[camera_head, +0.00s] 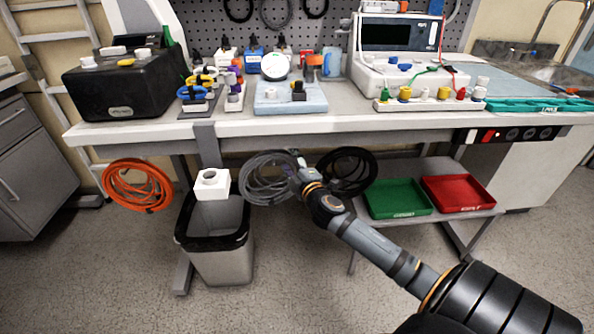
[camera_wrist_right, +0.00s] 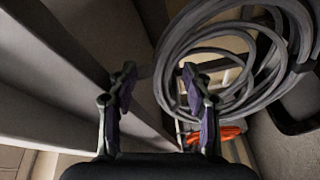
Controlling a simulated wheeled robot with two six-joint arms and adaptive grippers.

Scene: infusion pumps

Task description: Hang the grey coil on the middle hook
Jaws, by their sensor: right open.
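The grey coil (camera_head: 256,166) hangs below the front edge of the bench, between an orange coil and a black coil. My right gripper (camera_head: 295,161) is at its right side in the head view. In the right wrist view my right gripper (camera_wrist_right: 157,82) is open with nothing between its fingers. The grey coil (camera_wrist_right: 172,58) lies up and to the right there, and one finger overlaps its loops; I cannot tell whether they touch. The hook that bears the grey coil is not clear to see. My left gripper is not in view.
The orange coil (camera_head: 137,186) hangs at the left and the black coil (camera_head: 366,172) at the right. A bin (camera_head: 222,262) stands below the bench (camera_head: 350,120). Green (camera_head: 398,199) and red (camera_head: 458,193) trays sit on a low shelf at right.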

